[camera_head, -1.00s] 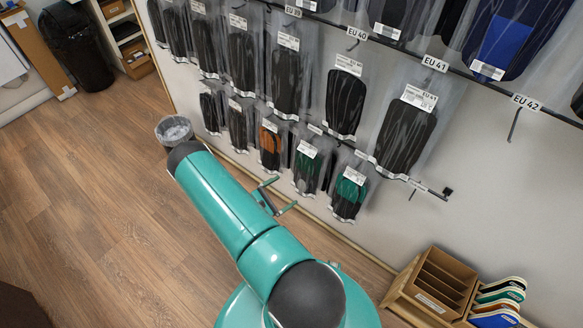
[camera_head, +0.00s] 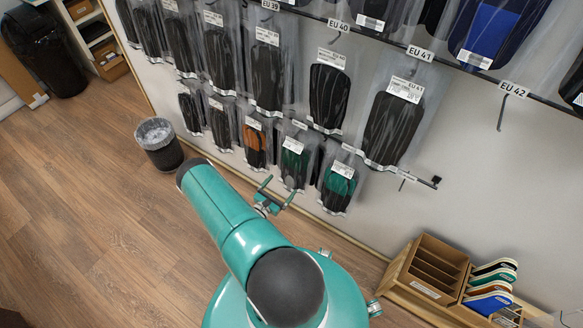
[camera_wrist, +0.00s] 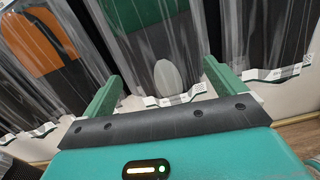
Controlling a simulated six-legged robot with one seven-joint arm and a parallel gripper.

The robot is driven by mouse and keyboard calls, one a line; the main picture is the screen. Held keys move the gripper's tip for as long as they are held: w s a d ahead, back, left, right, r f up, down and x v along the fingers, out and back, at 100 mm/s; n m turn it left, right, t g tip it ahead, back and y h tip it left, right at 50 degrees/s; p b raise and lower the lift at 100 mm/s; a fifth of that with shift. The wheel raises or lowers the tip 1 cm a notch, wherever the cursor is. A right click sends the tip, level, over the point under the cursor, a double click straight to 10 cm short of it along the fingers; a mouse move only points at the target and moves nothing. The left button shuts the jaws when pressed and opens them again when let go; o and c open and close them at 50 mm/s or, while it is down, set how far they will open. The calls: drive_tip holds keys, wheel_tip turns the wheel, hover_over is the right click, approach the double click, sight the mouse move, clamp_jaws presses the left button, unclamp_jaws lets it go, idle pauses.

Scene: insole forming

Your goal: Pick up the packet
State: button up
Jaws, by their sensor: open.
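Clear packets with insoles hang in rows on the wall; which one the task means is not marked. My gripper (camera_head: 278,193) is open and empty, just below and in front of a green and dark packet (camera_head: 294,167) in the lower row. In the wrist view my gripper (camera_wrist: 163,72) has one finger on each side of the lower part of that packet (camera_wrist: 145,45), whose bottom edge shows between them. I cannot tell whether they touch it. An orange and dark packet (camera_head: 255,146) hangs to the left, and another green one (camera_head: 338,185) to the right.
More packets hang in the upper row, such as a large dark one (camera_head: 390,125). A waste bin (camera_head: 160,145) stands on the floor left of my arm. A wooden organiser (camera_head: 435,270) with insoles is at lower right. The wooden floor (camera_head: 90,190) at left is clear.

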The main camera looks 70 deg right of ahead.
sight(290, 174)
drive_tip(key=d, duration=0.3)
drive_tip(key=s+d, duration=0.1)
drive_tip(key=d, duration=0.1)
drive_tip(key=shift+d+r, duration=0.2)
drive_tip(key=shift+d, duration=0.1)
drive_tip(key=c, duration=1.1)
drive_tip(key=shift+w+r, duration=0.1)
